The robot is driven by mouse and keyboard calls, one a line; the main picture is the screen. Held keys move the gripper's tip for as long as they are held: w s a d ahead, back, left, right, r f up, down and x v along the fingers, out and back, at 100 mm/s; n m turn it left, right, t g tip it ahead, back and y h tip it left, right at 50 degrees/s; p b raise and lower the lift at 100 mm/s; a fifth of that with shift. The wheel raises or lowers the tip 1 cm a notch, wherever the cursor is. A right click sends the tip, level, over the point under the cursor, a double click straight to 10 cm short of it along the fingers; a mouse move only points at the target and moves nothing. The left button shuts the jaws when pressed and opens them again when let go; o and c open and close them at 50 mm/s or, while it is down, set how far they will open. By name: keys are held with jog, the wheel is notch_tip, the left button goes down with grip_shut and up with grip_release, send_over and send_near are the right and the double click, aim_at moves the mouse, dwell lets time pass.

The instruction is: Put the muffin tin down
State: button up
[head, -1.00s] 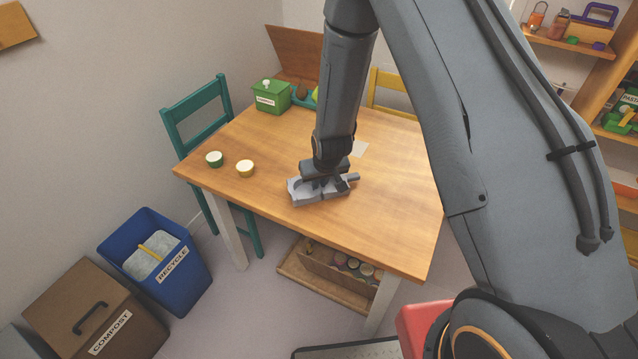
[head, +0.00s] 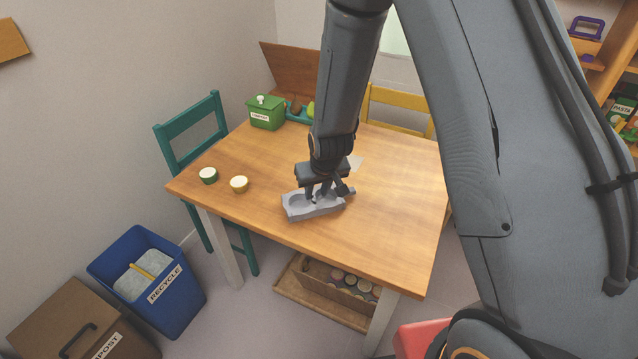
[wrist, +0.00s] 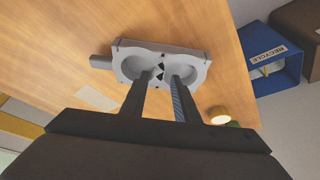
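The muffin tin (head: 298,209) is a light grey block with round cups and a short handle. It appears to rest flat on the wooden table near its front edge, and it also shows in the wrist view (wrist: 197,55). My gripper (head: 325,195) is right above the tin, pointing down. In the wrist view its two fingers (wrist: 162,76) stand apart, one on each side of the tin's middle. The gripper looks open. Whether the fingertips still touch the tin cannot be told.
The wooden table (head: 395,225) is clear around the tin. A green box (head: 266,113) is at the back. Teal (head: 190,125) and yellow (head: 398,98) chairs flank the table. A blue recycle bin (head: 180,290) stands on the floor.

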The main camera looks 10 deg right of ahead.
jog(key=s+d+r+m+g, duration=0.1)
jog(key=s+d+r, duration=0.4)
jog(key=s+r, duration=0.3)
jog(key=s+d+r+m+g+h, duration=0.1)
jog(key=s+d+r, duration=0.5)
jog(key=s+r, duration=0.3)
jog(key=s, duration=0.3)
jog(key=shift+s+d+g, duration=0.3)
jog(key=shift+g, duration=0.1)
notch_tip(320, 180, down, 2)
jog(key=shift+f+b, duration=0.15)
jog(key=shift+b, duration=0.9)
